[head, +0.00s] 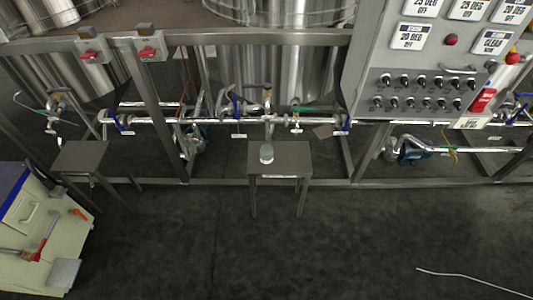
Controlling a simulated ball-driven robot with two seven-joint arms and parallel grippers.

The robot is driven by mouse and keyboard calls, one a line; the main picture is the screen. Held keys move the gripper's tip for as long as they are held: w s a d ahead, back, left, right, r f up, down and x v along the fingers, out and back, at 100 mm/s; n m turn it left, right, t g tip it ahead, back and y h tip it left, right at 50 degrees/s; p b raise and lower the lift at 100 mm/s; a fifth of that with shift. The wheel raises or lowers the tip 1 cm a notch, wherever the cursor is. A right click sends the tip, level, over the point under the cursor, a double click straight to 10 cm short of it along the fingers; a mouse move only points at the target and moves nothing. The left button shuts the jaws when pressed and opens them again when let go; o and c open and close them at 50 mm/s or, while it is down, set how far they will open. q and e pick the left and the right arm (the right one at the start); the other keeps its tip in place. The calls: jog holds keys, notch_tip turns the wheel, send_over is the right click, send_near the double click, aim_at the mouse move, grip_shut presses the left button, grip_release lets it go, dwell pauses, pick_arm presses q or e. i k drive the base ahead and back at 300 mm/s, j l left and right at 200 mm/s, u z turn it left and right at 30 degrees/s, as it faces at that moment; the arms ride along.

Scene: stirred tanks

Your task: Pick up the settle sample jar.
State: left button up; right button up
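A small pale jar with a light lid (266,153), likely the settle sample jar, stands upright on a small grey metal stand (290,160) in the middle of the head view. The stand is in front of the pipe run under the tanks. No label on the jar can be read at this size. Neither of my grippers shows in the head view, and nothing touches the jar.
A control panel (425,85) juts out at the upper right. A second stand (82,157) is empty at the left. A cart with tools (50,235) is at the lower left. A pale hose (470,279) lies at the lower right. The middle floor (290,255) is clear.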

aim_at(266, 151)
jog(key=l+u, duration=0.3)
jog(key=l, duration=0.7)
jog(key=l+u, duration=0.35)
jog(key=l, duration=0.7)
jog(key=i+l, duration=0.15)
jog(key=i, duration=0.25)
jog(key=i+l, duration=0.1)
jog(key=i, duration=0.25)
